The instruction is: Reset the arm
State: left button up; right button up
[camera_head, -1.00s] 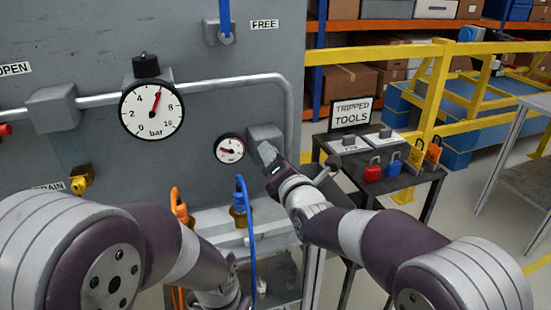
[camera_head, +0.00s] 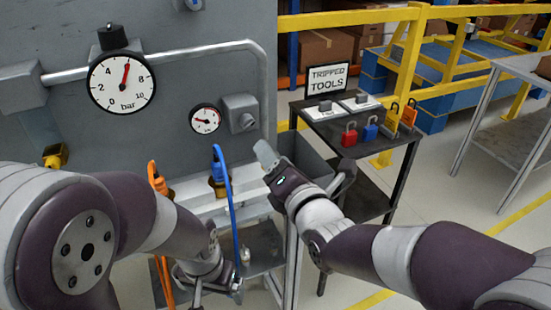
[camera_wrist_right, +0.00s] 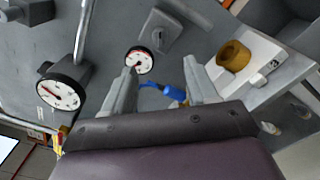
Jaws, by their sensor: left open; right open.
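My right arm reaches in from the right in the head view. Its gripper (camera_head: 266,155) is in front of the panel, below and right of a grey knob box (camera_head: 240,114), and apart from it. In the right wrist view its two fingers (camera_wrist_right: 162,88) are spread with nothing between them; the small gauge (camera_wrist_right: 139,60) and a blue connector (camera_wrist_right: 172,93) show behind. My left arm comes in from the left and bends down to its gripper (camera_head: 232,284), low in front of the panel; it is small and partly hidden by the arm.
The grey panel (camera_head: 195,70) carries a large gauge (camera_head: 122,83), pipe and blue (camera_head: 218,165) and orange (camera_head: 158,180) hoses close to both arms. A dark cart (camera_head: 372,130) with padlocks and a "TRIPPED TOOLS" sign stands right.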

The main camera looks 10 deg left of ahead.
dwell(0.4)
jog(key=s+d+f+m+g+h, duration=0.2)
jog(key=f+m+g, duration=0.1)
jog(key=f+m, duration=0.35)
jog(key=s+d+f+m+g+h, duration=0.2)
jog(key=d+f+m+g, duration=0.1)
jog(key=f+m, duration=0.4)
jog(key=s+d+f+m+g+h, duration=0.35)
jog(key=s+d+m, duration=0.25)
jog(key=d+m, duration=0.35)
jog(key=s+d+f+m+g+h, duration=0.2)
jog(key=s+d+f+m+g, duration=0.25)
jog(key=s+d+m, duration=0.45)
jog(key=w+d+r+p, duration=0.1)
jog(key=d+r+p, duration=0.1)
jog(key=r+p, duration=0.9)
jog(key=w+d+r+p, duration=0.1)
jog(key=w+r+p, duration=0.1)
jog(key=r+p, duration=1)
jog(key=shift+d+r+m+p, duration=0.3)
jog(key=shift+d+p, duration=0.05)
jog(key=shift+d, duration=0.05)
